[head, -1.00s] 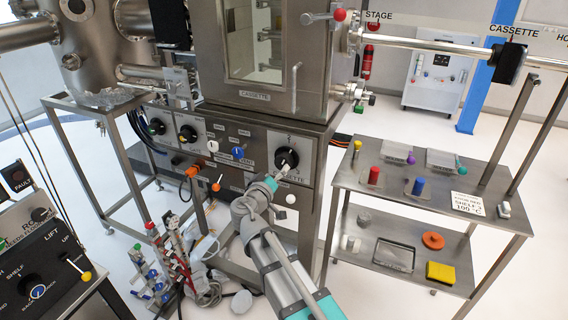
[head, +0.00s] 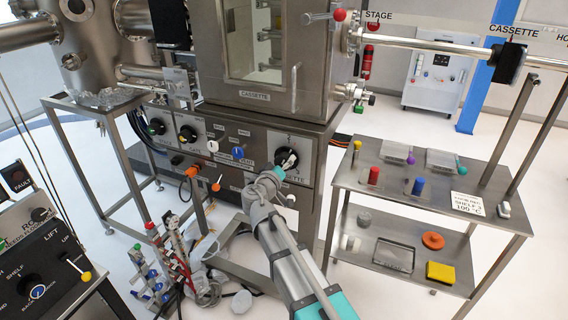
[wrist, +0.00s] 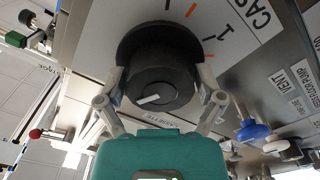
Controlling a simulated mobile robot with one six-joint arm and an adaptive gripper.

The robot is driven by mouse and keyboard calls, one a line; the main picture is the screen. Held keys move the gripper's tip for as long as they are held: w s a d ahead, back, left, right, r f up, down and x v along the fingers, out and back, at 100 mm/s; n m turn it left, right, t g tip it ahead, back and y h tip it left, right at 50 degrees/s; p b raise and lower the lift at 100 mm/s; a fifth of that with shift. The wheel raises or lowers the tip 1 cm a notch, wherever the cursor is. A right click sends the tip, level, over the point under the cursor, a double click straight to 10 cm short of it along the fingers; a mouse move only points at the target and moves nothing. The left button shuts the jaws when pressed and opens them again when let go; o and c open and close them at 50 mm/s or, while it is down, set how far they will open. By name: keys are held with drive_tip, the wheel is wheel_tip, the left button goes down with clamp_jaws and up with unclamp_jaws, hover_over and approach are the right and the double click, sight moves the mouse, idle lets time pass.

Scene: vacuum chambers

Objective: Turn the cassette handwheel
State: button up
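The cassette handwheel is a round black knob (head: 287,156) on the grey front panel under the chamber marked CASSETTE. In the wrist view the knob (wrist: 158,85) fills the middle, with a short white mark on its face. My gripper (wrist: 162,73) has one finger on each side of the knob, close to its rim. I cannot tell whether the fingers press on it. In the head view my gripper (head: 281,172) is at the knob and partly hides its lower side. The panel's scale marks show beside the knob in the wrist view.
A blue knob (head: 238,153) and a white knob (head: 212,146) sit left on the same panel. A steel cart (head: 345,178) with small coloured parts stands at the right. A lift control box (head: 45,270) stands at the lower left.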

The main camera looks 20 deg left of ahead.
drive_tip(key=c, duration=0.6)
drive_tip(key=shift+o, duration=0.2)
drive_tip(key=shift+n, duration=2.4)
drive_tip(key=o, duration=1)
drive_tip(key=shift+s, duration=0.15)
drive_tip(key=s, duration=0.7)
drive_tip(key=s+a, duration=0.1)
drive_tip(key=s, duration=0.3)
drive_tip(key=shift+s, duration=0.35)
drive_tip(key=shift+d, duration=0.1)
